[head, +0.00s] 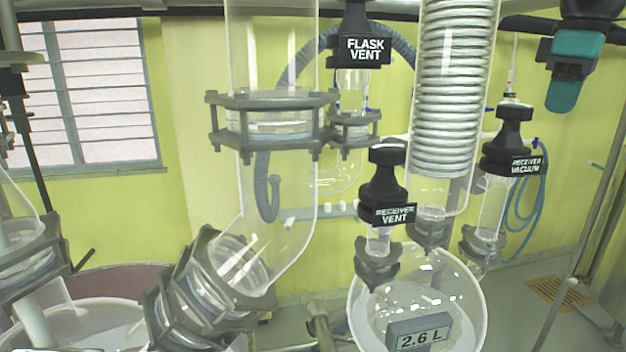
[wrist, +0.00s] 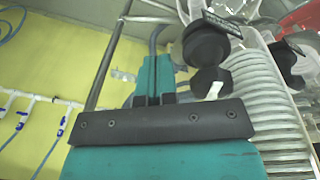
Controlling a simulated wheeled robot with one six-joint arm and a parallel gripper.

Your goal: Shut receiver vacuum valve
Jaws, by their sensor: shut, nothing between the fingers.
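The receiver vacuum valve (head: 512,140) has a black knob and a "RECEIVER VACUUM" label. It stands on a clear glass neck at the right of the head view, right of the coil condenser. My gripper (head: 563,98) has teal fingers and is up and to the right of this knob, apart from it. The fingers are shut and empty. In the wrist view my gripper (wrist: 153,75) points toward the glassware. A black knob with a label plate (wrist: 205,45) shows just right of the fingertips there; I cannot read its label.
The receiver vent valve (head: 386,190) and flask vent valve (head: 363,45) stand to the left. The coil condenser (head: 455,90) is between them and the vacuum valve. The receiving flask (head: 465,300), marked 2.6 L, is below. A metal frame post (head: 590,220) stands at right.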

